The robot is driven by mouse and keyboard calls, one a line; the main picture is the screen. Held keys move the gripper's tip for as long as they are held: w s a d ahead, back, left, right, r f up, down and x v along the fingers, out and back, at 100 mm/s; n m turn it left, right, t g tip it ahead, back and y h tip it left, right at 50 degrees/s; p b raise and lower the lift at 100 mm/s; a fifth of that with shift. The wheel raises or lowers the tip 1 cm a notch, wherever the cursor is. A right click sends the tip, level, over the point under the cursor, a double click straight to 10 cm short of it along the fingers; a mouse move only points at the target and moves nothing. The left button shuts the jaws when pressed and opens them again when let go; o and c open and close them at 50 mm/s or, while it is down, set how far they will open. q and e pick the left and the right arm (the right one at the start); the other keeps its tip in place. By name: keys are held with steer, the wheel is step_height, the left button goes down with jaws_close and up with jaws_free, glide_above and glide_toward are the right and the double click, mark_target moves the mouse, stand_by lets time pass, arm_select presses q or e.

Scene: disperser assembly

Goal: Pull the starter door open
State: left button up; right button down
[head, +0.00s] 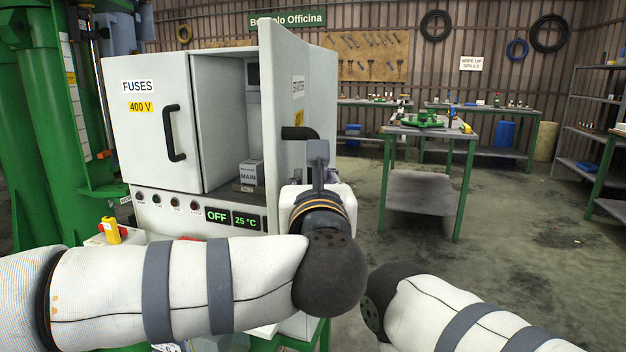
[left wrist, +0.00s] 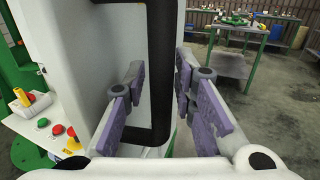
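The white starter door (head: 279,110), labelled STARTER, stands swung open from the right part of the cabinet, nearly edge-on to me in the head view. Its black handle (head: 297,133) is partly covered by my left gripper (head: 318,160). In the left wrist view the handle (left wrist: 160,60) runs upright between the two purple-padded fingers of my left gripper (left wrist: 165,98). The fingers are spread, with gaps visible on both sides of the bar. My right arm enters the head view at lower right, but its gripper is out of view.
The FUSES door (head: 150,120) on the left is closed. The open compartment shows a MAIN box (head: 250,172). The front panel (head: 200,213) has several buttons and a display reading OFF and 25 °C. A green workbench (head: 430,131) stands behind right, with open floor around it.

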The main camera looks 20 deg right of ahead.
arm_select(q)
steer(key=v, duration=1.2)
steer(key=shift+f, duration=0.1)
